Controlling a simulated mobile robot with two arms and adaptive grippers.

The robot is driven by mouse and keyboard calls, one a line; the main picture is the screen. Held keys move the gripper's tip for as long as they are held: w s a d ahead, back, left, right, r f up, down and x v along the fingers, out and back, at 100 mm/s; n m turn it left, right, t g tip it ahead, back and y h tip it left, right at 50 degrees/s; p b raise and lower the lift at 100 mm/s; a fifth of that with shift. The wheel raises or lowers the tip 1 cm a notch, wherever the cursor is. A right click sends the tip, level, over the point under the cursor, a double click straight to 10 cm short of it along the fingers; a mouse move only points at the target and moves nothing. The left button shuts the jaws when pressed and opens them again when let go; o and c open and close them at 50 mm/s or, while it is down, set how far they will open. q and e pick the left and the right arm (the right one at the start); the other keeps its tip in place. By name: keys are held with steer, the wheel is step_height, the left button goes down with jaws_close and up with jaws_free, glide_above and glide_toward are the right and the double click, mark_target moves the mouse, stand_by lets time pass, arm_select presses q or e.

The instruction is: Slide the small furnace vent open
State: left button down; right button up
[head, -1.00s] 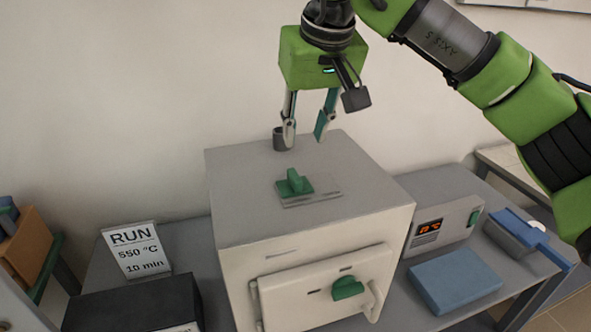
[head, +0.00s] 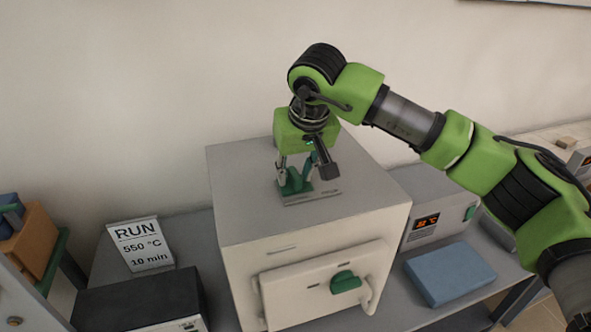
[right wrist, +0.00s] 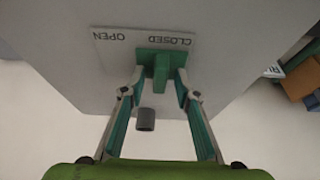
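The small furnace (head: 235,210) is a pale box with a grey top. On its top lies a vent plate (head: 325,194) with a green slider and upright tab (head: 294,183). In the right wrist view the plate (right wrist: 112,42) reads OPEN and CLOSED, and the green tab (right wrist: 161,72) sits at the CLOSED end. My right gripper (head: 296,180) points down over the slider. In the right wrist view its fingertips (right wrist: 160,76) stand either side of the tab, with a gap showing on each side. My left gripper is not in view.
A short grey pipe (right wrist: 146,119) stands on the furnace top behind the vent. The furnace door has a green knob (head: 345,281). A controller box (head: 425,228) and blue block (head: 450,274) are at right; a RUN sign (head: 140,245) and dark box (head: 140,302) at left.

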jaws_close()
steer(key=shift+w+d+b, duration=0.25)
steer(key=shift+w+d, duration=0.05)
steer(key=shift+d, duration=0.55)
steer(key=shift+w+d+b, duration=0.25)
steer(key=shift+d, duration=0.65)
steer(key=shift+w+d+b, duration=0.25)
steer(key=shift+w+d, duration=0.05)
steer(key=shift+d, duration=0.55)
steer(key=shift+a+r, duration=0.1)
steer(key=shift+c, duration=1)
jaws_free()
steer(key=shift+o, duration=1)
steer(key=shift+d, duration=0.2)
